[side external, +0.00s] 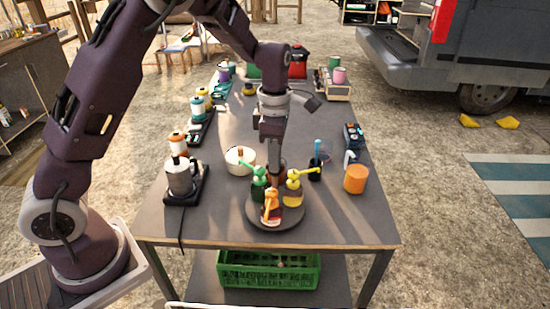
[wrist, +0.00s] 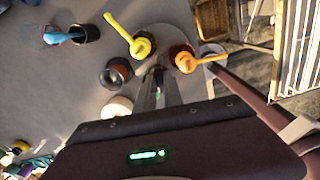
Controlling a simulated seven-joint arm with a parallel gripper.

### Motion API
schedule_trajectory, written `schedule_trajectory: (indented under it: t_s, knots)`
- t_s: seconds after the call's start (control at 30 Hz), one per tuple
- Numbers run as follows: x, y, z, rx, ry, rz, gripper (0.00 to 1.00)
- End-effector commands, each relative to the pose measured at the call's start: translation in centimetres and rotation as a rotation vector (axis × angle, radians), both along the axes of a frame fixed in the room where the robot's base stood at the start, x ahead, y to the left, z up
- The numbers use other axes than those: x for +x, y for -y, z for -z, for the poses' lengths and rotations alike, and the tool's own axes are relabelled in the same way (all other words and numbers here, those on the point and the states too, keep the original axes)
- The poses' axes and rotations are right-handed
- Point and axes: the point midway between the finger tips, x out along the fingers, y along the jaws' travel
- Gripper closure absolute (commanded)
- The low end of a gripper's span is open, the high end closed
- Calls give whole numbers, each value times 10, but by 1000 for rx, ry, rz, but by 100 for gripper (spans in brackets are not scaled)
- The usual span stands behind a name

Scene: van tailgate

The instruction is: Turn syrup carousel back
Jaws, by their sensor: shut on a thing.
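The syrup carousel (side external: 290,220) is a dark round turntable near the front of the table. It carries a green-topped bottle (side external: 258,190) at the left, a yellow-topped one (side external: 293,190) at the right and an orange one (side external: 271,207) at the front. My gripper (side external: 276,172) points down at its middle and is shut, apparently on the carousel's centre post, which the fingers and bottles mostly hide. In the wrist view, the fingers (wrist: 160,88) reach in beside the yellow pump (wrist: 143,43) and the orange pump (wrist: 185,60). The green pump cannot be made out there.
A cream pot (side external: 240,160) stands behind left, and a metal jug (side external: 180,178) on a black base at the left. A black cup (side external: 315,172) and orange canister (side external: 356,180) stand to the right. Bare table (side external: 355,225) lies front right; a green crate (side external: 268,270) sits below.

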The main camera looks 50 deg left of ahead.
Motion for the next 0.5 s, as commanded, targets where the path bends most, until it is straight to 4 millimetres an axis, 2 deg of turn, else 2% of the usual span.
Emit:
schedule_trajectory:
  t_s: [0.5]
  knots:
    - [1, 0, -2, -1, 6, -143, 100]
